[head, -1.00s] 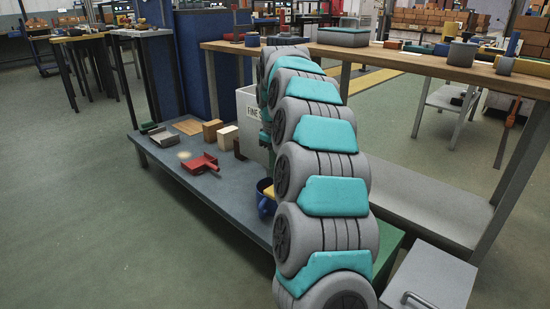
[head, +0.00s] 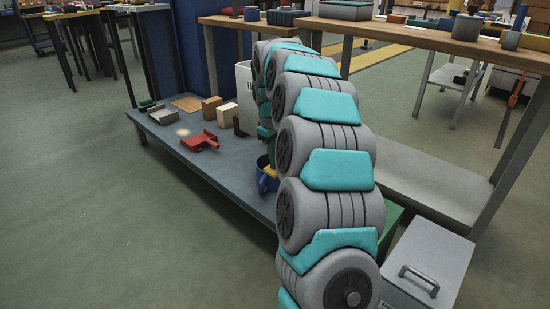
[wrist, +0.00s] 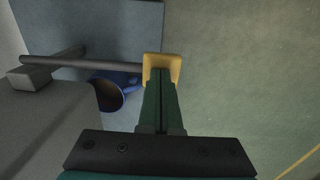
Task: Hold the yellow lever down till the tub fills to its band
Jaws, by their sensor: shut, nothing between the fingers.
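The yellow lever's pad (wrist: 174,62) is at the end of a dark rod in the wrist view. In the head view a small part of the yellow lever (head: 270,171) shows beside my arm. My gripper (wrist: 160,88) has its green fingers together, with the tips at the near edge of the pad; I cannot tell whether they press on it. The blue tub (wrist: 130,88) is below the rod, dark inside; its fill level and band cannot be made out. The tub (head: 263,184) is partly hidden by my arm in the head view, as is my gripper.
A pale bin (head: 243,85), partly behind my arm, stands on the low grey bench (head: 225,178). A red scoop (head: 200,142), a grey tray (head: 170,116) and several blocks lie to the left. A wooden-topped table (head: 400,36) is behind. The floor at left is clear.

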